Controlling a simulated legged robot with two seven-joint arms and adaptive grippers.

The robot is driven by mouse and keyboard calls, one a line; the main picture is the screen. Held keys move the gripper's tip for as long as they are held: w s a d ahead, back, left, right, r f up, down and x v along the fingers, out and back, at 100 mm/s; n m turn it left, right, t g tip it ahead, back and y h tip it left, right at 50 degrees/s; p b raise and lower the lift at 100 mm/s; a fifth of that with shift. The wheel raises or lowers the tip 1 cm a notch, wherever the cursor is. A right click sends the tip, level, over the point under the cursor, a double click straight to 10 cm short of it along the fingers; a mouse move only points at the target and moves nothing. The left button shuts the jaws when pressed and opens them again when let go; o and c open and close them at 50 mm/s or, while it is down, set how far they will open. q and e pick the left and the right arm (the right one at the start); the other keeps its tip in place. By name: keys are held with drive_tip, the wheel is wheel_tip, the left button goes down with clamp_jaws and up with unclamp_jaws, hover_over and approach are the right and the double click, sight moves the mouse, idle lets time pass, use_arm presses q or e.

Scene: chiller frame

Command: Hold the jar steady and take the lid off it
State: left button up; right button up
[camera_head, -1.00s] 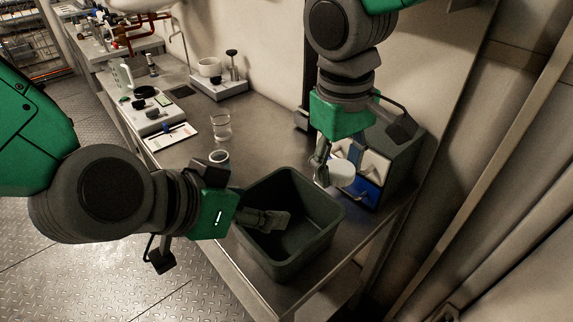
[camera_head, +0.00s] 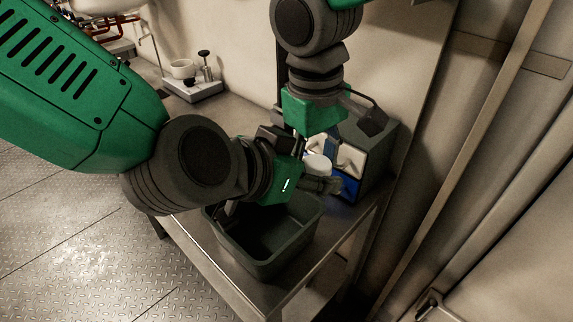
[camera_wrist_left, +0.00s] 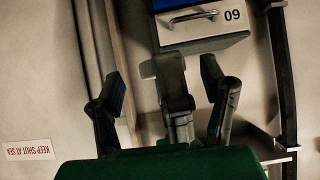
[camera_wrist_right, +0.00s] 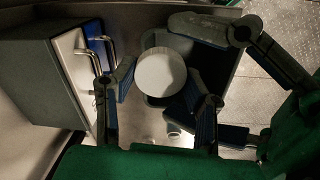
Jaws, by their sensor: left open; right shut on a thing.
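The jar shows as a white round piece (camera_head: 318,163) in the head view. In the right wrist view its flat, circular white top (camera_wrist_right: 161,75) faces the camera; what lies below it is hidden. My right gripper (camera_head: 306,150) is shut on the jar and holds it above the bench, beside the drawer cabinet. My left gripper (camera_head: 328,185) is open, with its fingers close beside and below the white top in the head view. In the right wrist view left-gripper fingers reach in from the right; contact cannot be told. The left wrist view shows the spread fingers (camera_wrist_left: 165,95) but no jar.
A dark grey open bin (camera_head: 262,265) stands on the metal bench below my grippers. A grey cabinet (camera_head: 378,150) with blue and white drawer fronts and handles is close behind the jar.

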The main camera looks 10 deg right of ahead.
use_arm(q)
drive_tip(key=shift+x, duration=0.95)
drive_tip(key=c, duration=1.2)
use_arm(e)
drive_tip(key=o, duration=1.4)
drive_tip(key=shift+c, duration=0.2)
